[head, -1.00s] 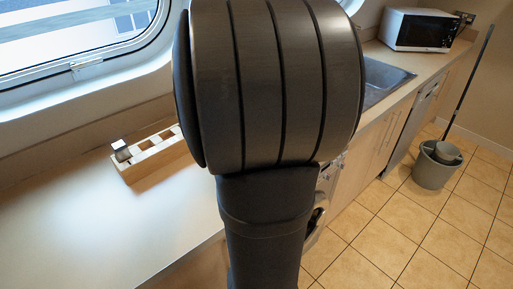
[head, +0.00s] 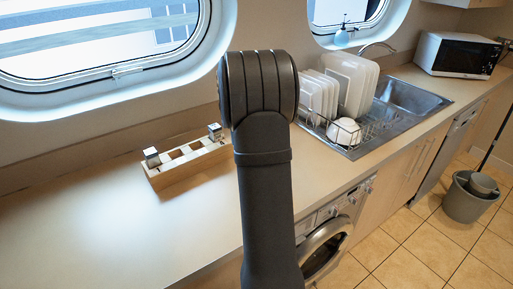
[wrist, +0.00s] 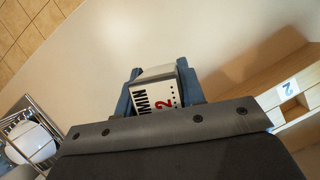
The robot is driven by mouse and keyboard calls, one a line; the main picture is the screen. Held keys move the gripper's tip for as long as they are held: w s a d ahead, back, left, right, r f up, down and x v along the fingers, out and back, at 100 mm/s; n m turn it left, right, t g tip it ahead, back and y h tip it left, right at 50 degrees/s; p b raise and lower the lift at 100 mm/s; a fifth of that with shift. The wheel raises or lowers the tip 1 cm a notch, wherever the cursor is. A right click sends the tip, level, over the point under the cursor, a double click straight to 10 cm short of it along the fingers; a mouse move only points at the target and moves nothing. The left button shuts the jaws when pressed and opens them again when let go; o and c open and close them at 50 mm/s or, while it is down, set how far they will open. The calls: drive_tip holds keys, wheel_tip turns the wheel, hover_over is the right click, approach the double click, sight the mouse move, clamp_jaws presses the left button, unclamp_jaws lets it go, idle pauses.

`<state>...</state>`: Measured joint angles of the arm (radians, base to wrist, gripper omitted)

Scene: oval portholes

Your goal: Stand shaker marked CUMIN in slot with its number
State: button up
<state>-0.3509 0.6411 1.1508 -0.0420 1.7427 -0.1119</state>
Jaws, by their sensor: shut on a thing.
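In the wrist view my gripper (wrist: 160,80) is shut on a white shaker (wrist: 157,98). Its label shows the letters "MIN" and a red 2; the rest of the word is hidden. The wooden rack (wrist: 299,112) is at the right edge of the wrist view, apart from the shaker, with a tag reading 2 (wrist: 288,88). In the head view the rack (head: 188,173) lies on the counter, with one shaker (head: 151,157) at its left end and another (head: 215,131) at its right end. The slots between look empty. My arm hides the gripper and held shaker there.
The counter (head: 90,215) left of and in front of the rack is clear. A dish rack with plates (head: 318,95) and a sink (head: 415,95) stand to the right, with a microwave (head: 457,54) beyond. The window wall rises behind.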

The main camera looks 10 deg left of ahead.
drive_tip(key=w+a+m+t+y, duration=0.1)
drive_tip(key=a+m+t+y, duration=0.4)
drive_tip(key=a+m, duration=2)
drive_tip(key=m+t, duration=0.2)
drive_tip(key=m, duration=0.4)
drive_tip(key=shift+w+m, duration=0.25)
drive_tip(key=shift+m, duration=0.05)
drive_tip(key=shift+a+f, duration=0.1)
drive_tip(key=shift+f, duration=1.7)
drive_tip(key=shift+f, duration=1.1)
drive_tip(key=shift+r, duration=0.2)
drive_tip(key=shift+r, duration=0.4)
drive_tip(key=shift+r, duration=0.4)
drive_tip(key=shift+f, duration=0.3)
idle(0.4)
